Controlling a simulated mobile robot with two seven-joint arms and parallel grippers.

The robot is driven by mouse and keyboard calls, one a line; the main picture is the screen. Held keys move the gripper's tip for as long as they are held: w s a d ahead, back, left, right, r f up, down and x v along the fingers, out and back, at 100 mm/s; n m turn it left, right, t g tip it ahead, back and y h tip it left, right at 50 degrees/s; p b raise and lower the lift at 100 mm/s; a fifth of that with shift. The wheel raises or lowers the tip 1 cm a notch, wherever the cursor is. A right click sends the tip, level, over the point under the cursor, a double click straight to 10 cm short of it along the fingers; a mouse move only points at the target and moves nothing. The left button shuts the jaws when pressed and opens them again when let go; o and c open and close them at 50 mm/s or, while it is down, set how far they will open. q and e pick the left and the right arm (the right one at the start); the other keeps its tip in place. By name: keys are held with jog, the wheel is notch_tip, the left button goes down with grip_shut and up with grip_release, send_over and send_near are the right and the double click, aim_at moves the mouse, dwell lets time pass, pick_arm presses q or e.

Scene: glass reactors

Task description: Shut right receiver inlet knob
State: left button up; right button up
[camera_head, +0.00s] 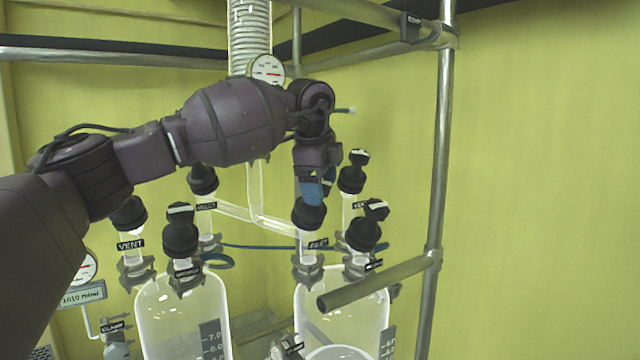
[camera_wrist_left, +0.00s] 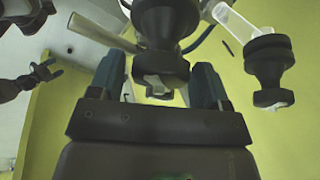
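The right receiver inlet knob (camera_head: 309,214) is black and sits on a glass neck above the right glass vessel (camera_head: 342,300), with a label just below it. My left gripper (camera_head: 318,190) has blue fingers and points down at the top of this knob. In the left wrist view the knob (camera_wrist_left: 163,45) lies between the fingers of the left gripper (camera_wrist_left: 158,84). The fingers stand apart, with a gap to the knob at the left finger; contact at the right finger is unclear. My right gripper (camera_wrist_left: 46,73) shows small at the left edge of the wrist view, its fingers apart.
Other black knobs stand close by: a vent knob (camera_head: 352,172) and another knob (camera_head: 368,226) to the right, several to the left. A metal rail (camera_head: 378,282) crosses before the right vessel, and an upright post (camera_head: 441,150) stands right of it.

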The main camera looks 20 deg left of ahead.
pick_arm(q)
jog(key=c, duration=0.7)
